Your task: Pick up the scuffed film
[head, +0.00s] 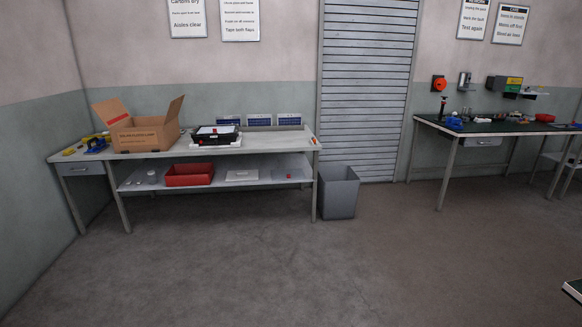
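I cannot make out a scuffed film for certain from this distance. A pale flat sheet or panel (216,130) lies on top of a black case (216,140) on the left workbench (270,142), but I cannot tell whether it is film. Neither of my grippers is in view.
An open cardboard box (138,136) stands left of the case. A red bin (189,175) sits on the lower shelf (275,181). A grey waste bin (339,193) stands right of the bench. Another cluttered workbench (482,127) is at right. The floor (300,270) between is clear.

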